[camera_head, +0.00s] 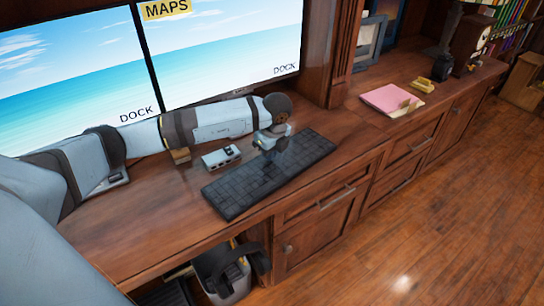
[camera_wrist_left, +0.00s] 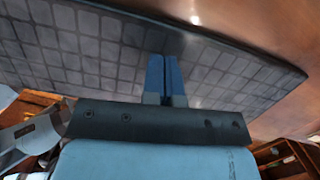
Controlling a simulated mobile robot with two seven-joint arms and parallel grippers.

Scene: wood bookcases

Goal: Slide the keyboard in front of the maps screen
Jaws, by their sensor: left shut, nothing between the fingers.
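The dark keyboard (camera_head: 235,193) lies flat on the wooden desk near its front edge, slanted in the picture. The screen labelled MAPS (camera_head: 225,50) stands behind it, to the right of another screen. My left gripper (camera_head: 268,145) reaches over the desk between the screen and the keyboard, at the keyboard's back edge. In the left wrist view, the closed fingers (camera_wrist_left: 166,62) are empty and overlap the keyboard (camera_wrist_left: 80,45); contact is not clear. My right gripper is not recognizable in either view.
A small grey device (camera_head: 221,157) sits just left of the keyboard. The left screen (camera_head: 65,75) shows DOCK. A pink folder (camera_head: 390,99) and a yellow item (camera_head: 421,85) lie farther right. The desk is bare between keyboard and folder, and at its front left.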

